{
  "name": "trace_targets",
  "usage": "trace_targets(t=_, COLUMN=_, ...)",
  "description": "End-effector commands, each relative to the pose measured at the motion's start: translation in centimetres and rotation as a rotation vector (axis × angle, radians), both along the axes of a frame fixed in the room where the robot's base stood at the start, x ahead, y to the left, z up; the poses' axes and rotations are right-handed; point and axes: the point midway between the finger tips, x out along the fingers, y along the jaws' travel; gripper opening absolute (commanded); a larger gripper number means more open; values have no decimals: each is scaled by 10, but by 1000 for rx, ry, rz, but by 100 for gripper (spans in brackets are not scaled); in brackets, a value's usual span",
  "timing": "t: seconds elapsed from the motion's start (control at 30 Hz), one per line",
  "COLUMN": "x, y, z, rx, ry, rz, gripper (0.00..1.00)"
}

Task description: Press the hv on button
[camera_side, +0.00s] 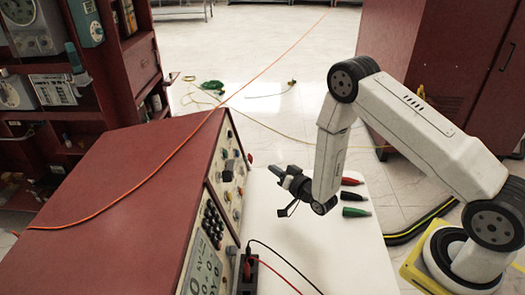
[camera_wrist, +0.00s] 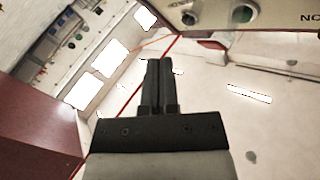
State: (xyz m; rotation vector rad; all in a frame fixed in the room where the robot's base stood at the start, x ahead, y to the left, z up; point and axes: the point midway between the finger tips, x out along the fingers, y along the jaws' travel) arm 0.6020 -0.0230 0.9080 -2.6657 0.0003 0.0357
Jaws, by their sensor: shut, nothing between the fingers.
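The instrument box (camera_side: 120,185) has a dark red top and a pale front panel carrying several buttons, knobs and sockets (camera_side: 228,170). I cannot tell which is the hv on button in the side view. My gripper (camera_side: 258,174) is shut and empty, in front of the panel and above the white table. In the wrist view my gripper's fingers (camera_wrist: 160,62) are together, pointing up toward the panel edge. Two round panel fittings, a left one (camera_wrist: 189,17) and a right one (camera_wrist: 243,14), show there beside partly cropped, inverted lettering. No contact with the panel is visible.
Red, black and green plugs (camera_side: 353,197) lie on the white table (camera_side: 335,250). A black socket block (camera_side: 247,273) with red and black leads stands by the panel's near end. An orange cable (camera_side: 165,160) crosses the box top. Shelves stand at left.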

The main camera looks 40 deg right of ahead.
Motion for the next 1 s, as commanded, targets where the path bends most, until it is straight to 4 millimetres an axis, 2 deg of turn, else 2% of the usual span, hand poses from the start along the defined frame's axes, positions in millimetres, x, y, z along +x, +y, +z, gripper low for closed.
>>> trace_targets(t=0.57, x=3, y=3, z=-1, rx=0, ry=-2, rz=0, gripper=0)
trace_targets(t=1.0, x=27, y=28, z=-9, rx=0, ry=-3, rz=3, gripper=0)
